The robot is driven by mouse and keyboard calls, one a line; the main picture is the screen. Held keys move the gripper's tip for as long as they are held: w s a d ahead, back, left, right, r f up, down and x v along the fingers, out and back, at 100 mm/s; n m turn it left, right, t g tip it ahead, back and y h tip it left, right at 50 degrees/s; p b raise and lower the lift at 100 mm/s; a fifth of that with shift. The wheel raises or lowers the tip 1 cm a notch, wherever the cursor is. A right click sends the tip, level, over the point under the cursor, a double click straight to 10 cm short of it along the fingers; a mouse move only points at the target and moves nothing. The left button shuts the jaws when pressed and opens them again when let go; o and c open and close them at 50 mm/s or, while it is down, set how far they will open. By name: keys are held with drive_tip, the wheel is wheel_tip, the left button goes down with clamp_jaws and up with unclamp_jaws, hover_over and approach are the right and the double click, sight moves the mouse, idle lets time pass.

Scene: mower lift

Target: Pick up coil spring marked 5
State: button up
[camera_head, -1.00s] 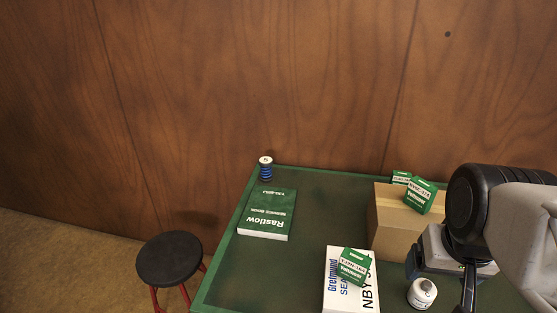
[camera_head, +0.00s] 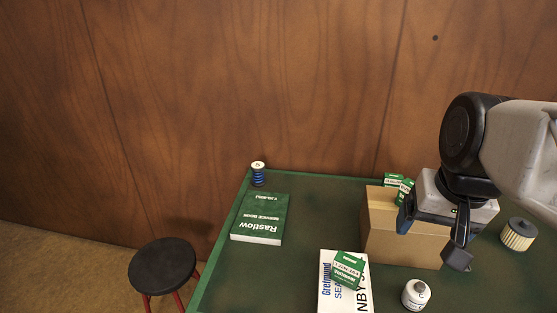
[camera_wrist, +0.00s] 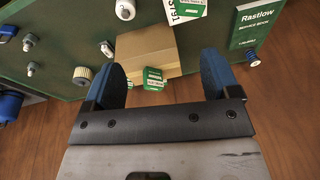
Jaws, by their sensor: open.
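The coil spring marked 5 (camera_head: 258,175) is blue with a white top reading 5. It stands upright at the far left corner of the green table, behind the Rastlow service book (camera_head: 260,218). It also shows small at the right of the wrist view (camera_wrist: 252,59), beside the book's end. My gripper (camera_head: 432,240) is at the right, over the table near the cardboard box, well apart from the spring. In the wrist view its two blue fingers (camera_wrist: 162,62) are spread with nothing between them.
A white canister (camera_head: 416,294) and a pleated filter (camera_head: 518,234) stand to the right. A black stool (camera_head: 162,264) is left of the table; a wooden wall is behind.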

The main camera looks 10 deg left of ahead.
drive_tip(key=w+a+r+m+g+y, duration=0.1)
drive_tip(key=w+a+r+m+y, duration=0.2)
drive_tip(key=w, duration=0.5)
drive_tip(key=w+a+r+m+g, duration=0.1)
drive_tip(key=w+a+r, duration=0.2)
drive_tip(key=w+a, duration=0.35)
drive_tip(key=m+g+y, duration=0.5)
drive_tip(key=m+y, duration=0.4)
hover_over(258, 175)
drive_tip(key=w+d, duration=0.2)
drive_tip(key=d, duration=0.2)
wheel_tip(258, 175, down, 8)
drive_tip(key=f, duration=3.3)
drive_tip(key=shift+s+d+f, duration=0.15)
drive_tip(key=shift+s+d, duration=0.05)
drive_tip(key=shift+a, duration=0.1)
drive_tip(key=shift+x, duration=2.4)
drive_tip(key=shift+c, duration=0.3)
